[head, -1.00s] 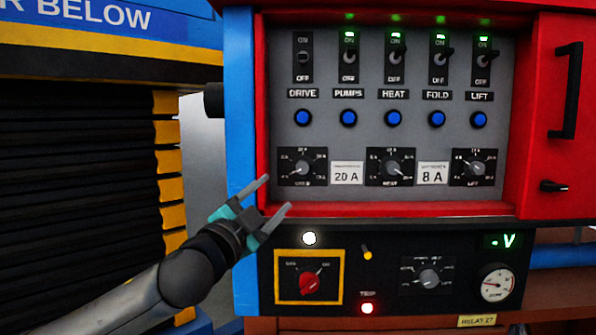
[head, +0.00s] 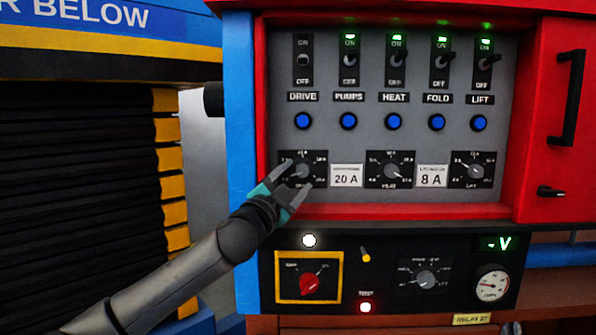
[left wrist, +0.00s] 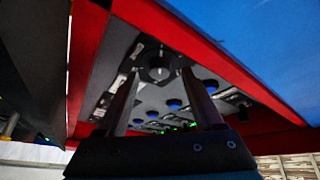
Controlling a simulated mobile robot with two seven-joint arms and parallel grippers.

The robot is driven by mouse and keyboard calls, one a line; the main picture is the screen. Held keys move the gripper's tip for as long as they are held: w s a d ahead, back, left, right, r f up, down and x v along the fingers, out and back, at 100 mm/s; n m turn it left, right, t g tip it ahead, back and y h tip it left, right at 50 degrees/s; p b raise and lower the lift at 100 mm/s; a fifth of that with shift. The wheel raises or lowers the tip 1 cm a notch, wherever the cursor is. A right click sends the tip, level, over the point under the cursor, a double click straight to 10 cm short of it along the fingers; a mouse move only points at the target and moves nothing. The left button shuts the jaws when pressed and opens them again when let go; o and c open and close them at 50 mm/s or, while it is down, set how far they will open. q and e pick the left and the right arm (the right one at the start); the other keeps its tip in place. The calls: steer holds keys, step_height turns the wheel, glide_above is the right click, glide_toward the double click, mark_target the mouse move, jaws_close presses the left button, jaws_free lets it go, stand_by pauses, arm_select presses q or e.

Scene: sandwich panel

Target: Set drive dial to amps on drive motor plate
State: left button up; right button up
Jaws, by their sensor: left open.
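The drive dial (head: 303,171) is a dark knob on a black scale plate, at the lower left of the grey panel in the head view. In the left wrist view the knob (left wrist: 158,69) lies between the fingertips. My left gripper (head: 293,178) is open, with its fingers around or just in front of the dial; contact cannot be told. A white plate reading 20 A (head: 346,176) is right of the dial. Its small upper line is too small to read. Another plate reads 8 A (head: 432,176). My right gripper is not in view.
The heat dial (head: 390,170) and lift dial (head: 475,171) sit in the same row. Blue buttons (head: 348,121) and toggle switches are above. A red frame lip (head: 400,211) borders the panel below. A lower black panel holds a red knob (head: 309,285) and a selector (head: 426,279).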

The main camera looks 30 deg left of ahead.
arm_select(q)
steer(key=shift+x, duration=1)
jaws_close()
